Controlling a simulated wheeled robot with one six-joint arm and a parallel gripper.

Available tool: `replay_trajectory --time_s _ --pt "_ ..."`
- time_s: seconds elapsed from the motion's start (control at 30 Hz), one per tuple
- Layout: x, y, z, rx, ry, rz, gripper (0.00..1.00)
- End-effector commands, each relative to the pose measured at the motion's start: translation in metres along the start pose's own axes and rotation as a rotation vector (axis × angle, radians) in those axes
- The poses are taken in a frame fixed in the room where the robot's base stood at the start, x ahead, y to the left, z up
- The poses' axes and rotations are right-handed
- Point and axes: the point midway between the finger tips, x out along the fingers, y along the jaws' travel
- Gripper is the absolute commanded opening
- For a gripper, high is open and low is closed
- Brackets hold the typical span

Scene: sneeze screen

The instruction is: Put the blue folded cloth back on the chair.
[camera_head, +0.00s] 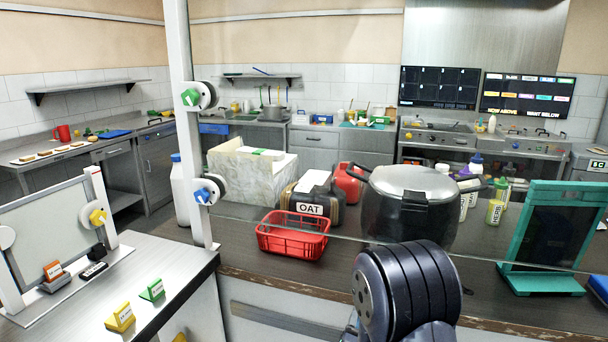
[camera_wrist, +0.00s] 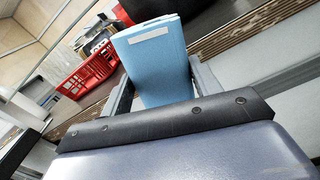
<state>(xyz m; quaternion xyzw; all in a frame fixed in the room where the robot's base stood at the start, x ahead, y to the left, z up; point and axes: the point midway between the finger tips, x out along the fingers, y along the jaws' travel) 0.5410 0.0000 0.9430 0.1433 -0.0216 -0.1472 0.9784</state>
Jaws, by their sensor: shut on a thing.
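The blue folded cloth (camera_wrist: 155,62) stands up from my gripper (camera_wrist: 163,88) in the wrist view, with a pale label strip near its top. The jaws are shut on it, one finger at each side. In the head view, part of my dark arm shows at the bottom, right of centre; the gripper and the cloth are hidden there. No chair can be made out in either view.
A red basket (camera_head: 293,236) stands near the counter's front edge, also seen in the wrist view (camera_wrist: 82,70). Beside it are a black OAT box (camera_head: 312,208), a large lidded pot (camera_head: 408,205) and a teal-framed stand (camera_head: 548,240). A clear screen on a white post (camera_head: 184,130) crosses the counter.

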Motion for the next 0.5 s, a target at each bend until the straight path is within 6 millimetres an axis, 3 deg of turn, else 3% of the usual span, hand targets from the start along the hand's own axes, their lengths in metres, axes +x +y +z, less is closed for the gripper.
replay_trajectory --time_s 0.17,0.5 --pt "0.0003 -0.0005 -0.0018 0.034 -0.002 0.0 0.41" --pt "0.0002 -0.0018 -0.0054 0.41 -0.005 0.001 0.41"
